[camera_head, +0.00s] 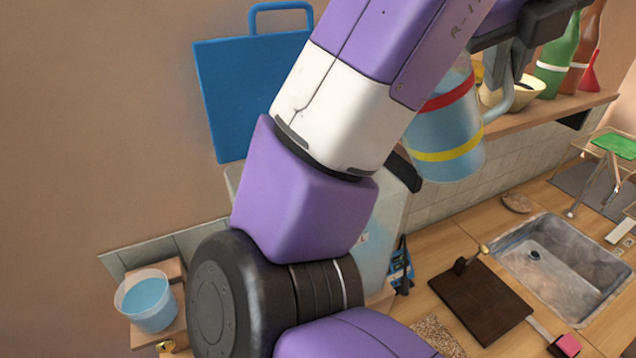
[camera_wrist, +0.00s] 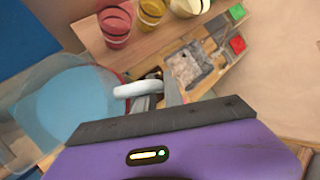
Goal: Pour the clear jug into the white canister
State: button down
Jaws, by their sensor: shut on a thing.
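The clear jug (camera_head: 447,128) has a red band above a yellow band and holds pale blue liquid. It hangs in the air at upper right in the head view, about upright, its top hidden by my arm. My gripper (camera_head: 516,62) is shut on the jug's handle (camera_head: 524,95). In the wrist view the jug (camera_wrist: 68,108) is at left and its white handle (camera_wrist: 136,89) is between my fingers (camera_wrist: 158,97). A pale, whitish container (camera_head: 385,230) with lettering is mostly hidden behind my arm; I cannot tell whether it is the white canister.
A wall shelf (camera_head: 545,112) behind the jug bears bowls, a green bottle (camera_head: 560,45) and a red funnel (camera_head: 590,72). Below are a sink (camera_head: 560,265) and a dark board (camera_head: 478,300). A bucket of blue liquid (camera_head: 148,300) stands at left. A blue board (camera_head: 250,90) is on the wall.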

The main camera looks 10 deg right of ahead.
aim_at(457, 64)
jog(key=shift+a+r, duration=0.15)
jog(key=shift+r, duration=0.05)
jog(key=shift+a+f+h, duration=0.1)
jog(key=shift+f+h, duration=0.05)
jog(key=shift+h, duration=0.15)
jog(key=shift+w+a+f+n+h+b, duration=0.1)
jog(key=shift+a+n+h+b, duration=0.05)
jog(key=shift+a+h+b, duration=0.25)
jog(key=shift+a+f+n+h+b, duration=0.15)
jog(key=shift+a+h+b, duration=0.15)
jog(key=shift+a+b, duration=0.15)
jog(key=shift+r, duration=0.1)
jog(key=shift+a+r+n+h, duration=0.35)
jog(key=shift+a+h, duration=0.25)
jog(key=shift+h, duration=0.1)
jog(key=shift+w+a+f+h+b, duration=0.1)
jog(key=shift+a+f+h+b, duration=0.3)
jog(key=shift+a+h+b, duration=0.25)
dwell(1.2)
jog(key=shift+w+a+r+n+t+h, duration=0.1)
jog(key=shift+a+r+n+t+h, duration=0.15)
jog(key=shift+a+n+h, duration=0.55)
dwell(1.9)
jog(key=shift+a+f+h+b, duration=0.25)
jog(key=shift+f+h+b, duration=0.15)
jog(key=shift+h+b, duration=0.25)
dwell(0.7)
